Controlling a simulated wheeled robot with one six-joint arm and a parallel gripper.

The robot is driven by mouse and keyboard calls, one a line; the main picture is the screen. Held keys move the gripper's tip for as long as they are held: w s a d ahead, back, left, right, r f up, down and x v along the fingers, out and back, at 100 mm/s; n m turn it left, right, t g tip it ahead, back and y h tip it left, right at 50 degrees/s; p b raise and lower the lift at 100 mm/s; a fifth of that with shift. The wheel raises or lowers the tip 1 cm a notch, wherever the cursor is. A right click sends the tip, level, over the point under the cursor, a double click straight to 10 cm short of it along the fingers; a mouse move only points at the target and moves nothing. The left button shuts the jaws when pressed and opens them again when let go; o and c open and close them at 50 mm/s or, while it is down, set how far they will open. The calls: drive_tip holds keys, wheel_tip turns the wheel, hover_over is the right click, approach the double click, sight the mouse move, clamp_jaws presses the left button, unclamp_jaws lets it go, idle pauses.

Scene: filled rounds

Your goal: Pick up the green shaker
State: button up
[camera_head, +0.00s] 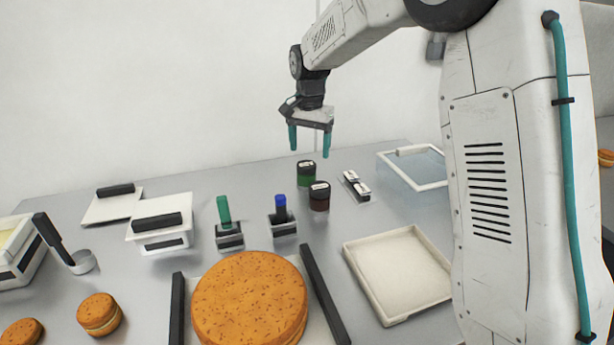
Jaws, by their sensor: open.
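The green shaker (306,177) is a small upright jar with a black lid and a green body. It stands on the grey table toward the back. A similar dark red shaker (319,202) stands just in front of it, slightly to the right, and they look close together. My gripper (309,150) has two teal fingers pointing down. It is open and empty, and in the picture it hangs just above the green shaker. I cannot tell its exact height or depth over the shaker.
Green-handled (223,209) and blue-handled (281,207) tools stand in holders at front left. A small black-and-white object (355,184) lies to the right. A cream tray (384,313), a clear framed box (412,183) and a large round cake (248,300) are also on the table.

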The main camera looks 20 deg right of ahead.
sight(306, 164)
drive_tip(key=shift+w+a+f, duration=0.1)
drive_tip(key=shift+w+f, duration=0.6)
drive_tip(key=shift+f, duration=0.2)
wheel_tip(306, 164, down, 7)
drive_tip(key=shift+w+f, duration=0.15)
drive_tip(key=c, duration=1.1)
